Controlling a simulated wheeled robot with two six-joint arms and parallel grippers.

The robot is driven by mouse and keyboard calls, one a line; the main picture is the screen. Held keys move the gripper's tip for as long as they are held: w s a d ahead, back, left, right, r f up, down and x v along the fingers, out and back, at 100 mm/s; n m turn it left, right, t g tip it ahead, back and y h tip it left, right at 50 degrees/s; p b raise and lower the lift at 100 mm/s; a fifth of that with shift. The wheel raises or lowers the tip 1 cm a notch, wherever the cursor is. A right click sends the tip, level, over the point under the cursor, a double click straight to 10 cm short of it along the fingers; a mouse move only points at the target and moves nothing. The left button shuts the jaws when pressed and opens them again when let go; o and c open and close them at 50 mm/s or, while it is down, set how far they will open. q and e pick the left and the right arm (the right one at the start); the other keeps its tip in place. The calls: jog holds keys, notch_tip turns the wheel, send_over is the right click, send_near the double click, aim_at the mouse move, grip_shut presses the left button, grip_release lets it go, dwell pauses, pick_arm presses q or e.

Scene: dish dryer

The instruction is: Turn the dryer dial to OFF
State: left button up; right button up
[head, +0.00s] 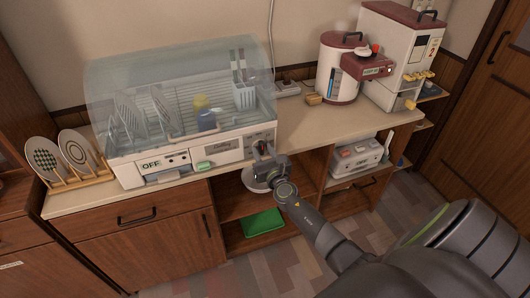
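The dish dryer (222,158) stands on the counter at the left, with a clear cover (170,62) over its rack. A large OFF label (151,164) is on the left part of its front panel. The dial is not clearly distinguishable; the right end of the panel is partly hidden behind my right gripper. My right gripper (262,150) is at that right end, close against the panel. Whether its fingers touch or hold anything there, and how far apart they are, is too small to tell. My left gripper is not in view.
Plates and a blue bottle (207,120) are inside the dryer. A red-and-white rice cooker (342,70) stands right. The counter (310,128) between is mostly clear.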

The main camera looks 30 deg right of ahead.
jog(key=v, duration=1.7)
jog(key=shift+s+b, duration=0.25)
jog(key=shift+b, duration=0.05)
jog(key=shift+d+f, duration=0.1)
jog(key=shift+f, duration=0.05)
jog(key=s+f+m+g, duration=0.35)
jog(key=f+m, duration=0.25)
jog(key=f, duration=0.4)
jog(key=s+f+m+g+y, duration=0.1)
jog(key=s+f+m+g, duration=0.2)
jog(key=s+f+m, duration=0.5)
jog(key=s+f+m+g, duration=0.1)
jog(key=f+m+g, duration=0.25)
jog(key=f, duration=0.85)
jog(key=s+a+f+m+g, duration=0.1)
jog(key=s+f+m, duration=0.3)
jog(key=s, duration=0.4)
jog(key=s+a+f+m+g+y, duration=0.1)
jog(key=s+f+m+g, duration=0.2)
jog(key=s+f+m, duration=0.2)
jog(key=s+a+f+m+g+y, duration=0.1)
jog(key=s+f+m, duration=0.4)
jog(key=s, duration=0.6)
jog(key=shift+s+a+m+g, duration=0.25)
jog(key=shift+m+g, duration=0.35)
jog(key=shift+m, duration=0.65)
